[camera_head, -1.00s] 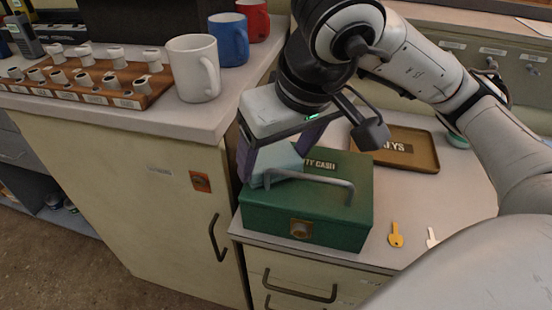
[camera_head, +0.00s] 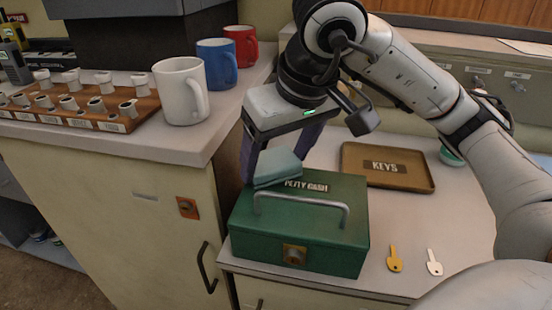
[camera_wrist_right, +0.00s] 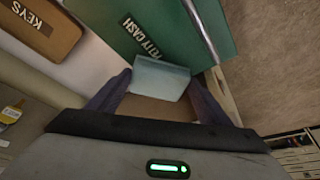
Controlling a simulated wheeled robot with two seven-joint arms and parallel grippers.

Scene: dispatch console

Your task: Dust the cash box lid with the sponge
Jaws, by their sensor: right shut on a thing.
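The green cash box (camera_head: 330,240) stands shut on the counter, with "PETTY CASH" on its lid and a grey handle (camera_head: 318,201) across the lid. My right gripper (camera_head: 277,163) is shut on the pale blue-green sponge (camera_head: 279,169), at the left rear of the lid. The sponge looks to be at the lid surface, but firm contact is hard to tell. In the right wrist view the sponge (camera_wrist_right: 160,78) sits between the two dark fingers, overlapping the edge of the green lid (camera_wrist_right: 190,30). My left gripper is not in view.
A brown keys tray (camera_head: 400,178) lies behind the box. A higher counter at left holds white (camera_head: 178,92), blue (camera_head: 214,66) and red (camera_head: 241,44) mugs and a wooden stamp rack (camera_head: 90,118).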

